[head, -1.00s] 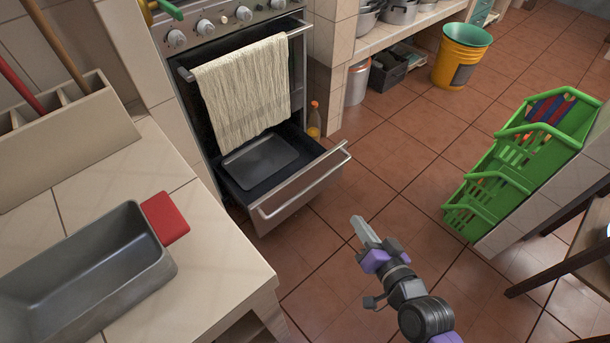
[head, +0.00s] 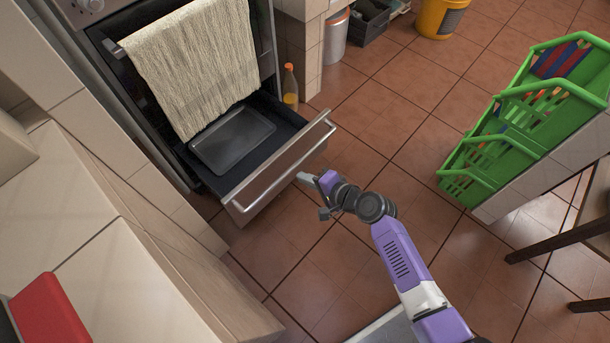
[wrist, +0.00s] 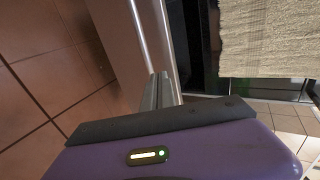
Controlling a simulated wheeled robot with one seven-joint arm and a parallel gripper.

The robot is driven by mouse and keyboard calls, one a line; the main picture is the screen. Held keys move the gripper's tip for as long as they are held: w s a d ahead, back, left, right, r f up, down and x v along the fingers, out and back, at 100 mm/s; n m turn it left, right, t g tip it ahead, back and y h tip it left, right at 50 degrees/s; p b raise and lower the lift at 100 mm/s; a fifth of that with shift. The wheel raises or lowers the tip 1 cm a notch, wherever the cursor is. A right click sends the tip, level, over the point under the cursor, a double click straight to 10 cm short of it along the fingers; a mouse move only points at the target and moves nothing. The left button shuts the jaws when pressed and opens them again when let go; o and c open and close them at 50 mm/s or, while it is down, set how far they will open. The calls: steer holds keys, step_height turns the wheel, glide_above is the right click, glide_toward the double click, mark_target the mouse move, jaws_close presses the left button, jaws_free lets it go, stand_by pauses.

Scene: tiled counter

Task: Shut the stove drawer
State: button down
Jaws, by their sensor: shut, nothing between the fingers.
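The stove drawer (head: 280,168) is pulled out below the oven, with a grey tray (head: 232,141) lying inside it. A metal bar handle runs along its front. My gripper (head: 302,178) is shut and empty, with its fingertips close to the outer face of the drawer front, near the handle. In the wrist view the shut fingers (wrist: 158,90) point at the drawer front beside the handle bar (wrist: 138,40). I cannot tell whether they touch it.
A cream towel (head: 190,65) hangs on the oven door above the drawer. A bottle (head: 290,88) stands on the floor beside the stove. A tiled counter (head: 130,280) is at the left, and green baskets (head: 530,115) at the right. The floor between is clear.

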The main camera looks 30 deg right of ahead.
mark_target(274, 162)
steer(key=b+x, duration=0.1)
steer(key=x, duration=0.2)
steer(key=b+x, duration=0.1)
steer(key=x, duration=0.2)
steer(key=r+b+x, duration=0.1)
steer(key=x, duration=0.2)
steer(key=shift+w+a, duration=0.2)
steer(key=shift+w, duration=0.45)
steer(key=shift+w+a, duration=0.1)
steer(key=shift+w, duration=0.25)
steer(key=shift+w, duration=0.1)
